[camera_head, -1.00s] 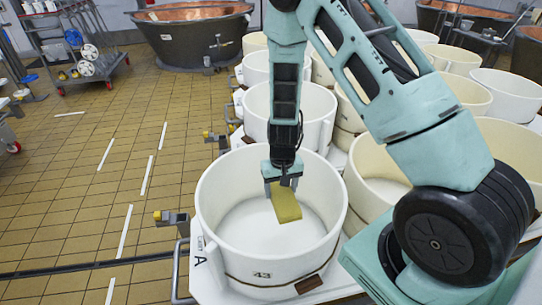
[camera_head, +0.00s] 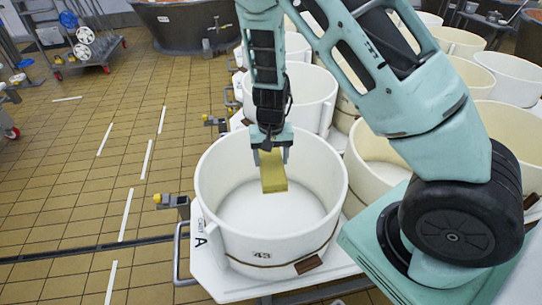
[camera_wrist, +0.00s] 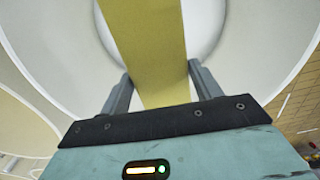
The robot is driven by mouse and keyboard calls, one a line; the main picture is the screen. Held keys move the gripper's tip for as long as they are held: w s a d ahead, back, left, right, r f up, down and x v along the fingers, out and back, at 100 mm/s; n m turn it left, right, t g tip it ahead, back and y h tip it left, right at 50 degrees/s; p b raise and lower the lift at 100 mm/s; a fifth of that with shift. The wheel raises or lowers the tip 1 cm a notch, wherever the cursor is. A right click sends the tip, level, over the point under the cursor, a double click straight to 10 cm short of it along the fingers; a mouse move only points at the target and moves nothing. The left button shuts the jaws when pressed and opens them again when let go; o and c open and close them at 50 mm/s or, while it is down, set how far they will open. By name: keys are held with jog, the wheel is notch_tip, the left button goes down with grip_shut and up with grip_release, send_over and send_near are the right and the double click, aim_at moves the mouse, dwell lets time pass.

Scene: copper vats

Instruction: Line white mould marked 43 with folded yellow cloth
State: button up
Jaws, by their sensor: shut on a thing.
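The white mould marked 43 (camera_head: 262,250) stands at the front on a white cart marked A. Its inside looks empty, with a bare white floor. My gripper (camera_head: 270,152) is over the far part of the mould's opening, shut on the folded yellow cloth (camera_head: 273,178). The cloth hangs down as a flat strip inside the mould's outline and seems clear of the floor. In the wrist view the cloth (camera_wrist: 150,45) runs between the two fingers (camera_wrist: 153,88), with the round white mould beyond it. The cloth's upper end is hidden by the gripper.
More white moulds stand behind (camera_head: 305,95) and to the right (camera_head: 375,155). A copper vat (camera_head: 180,22) and a wheeled rack (camera_head: 85,40) are at the back. The tiled floor (camera_head: 80,190) at left is open. A metal handle (camera_head: 180,250) is left of the cart.

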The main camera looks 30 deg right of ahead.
jog(key=b, duration=1.6)
send_near(271, 220)
jog(key=shift+f+b, duration=2.15)
jog(key=shift+b, duration=0.55)
jog(key=shift+f+b, duration=0.6)
jog(key=shift+f, duration=0.4)
jog(key=o, duration=1.2)
notch_tip(271, 220, up, 17)
jog(key=p, duration=0.4)
jog(key=shift+r, duration=0.2)
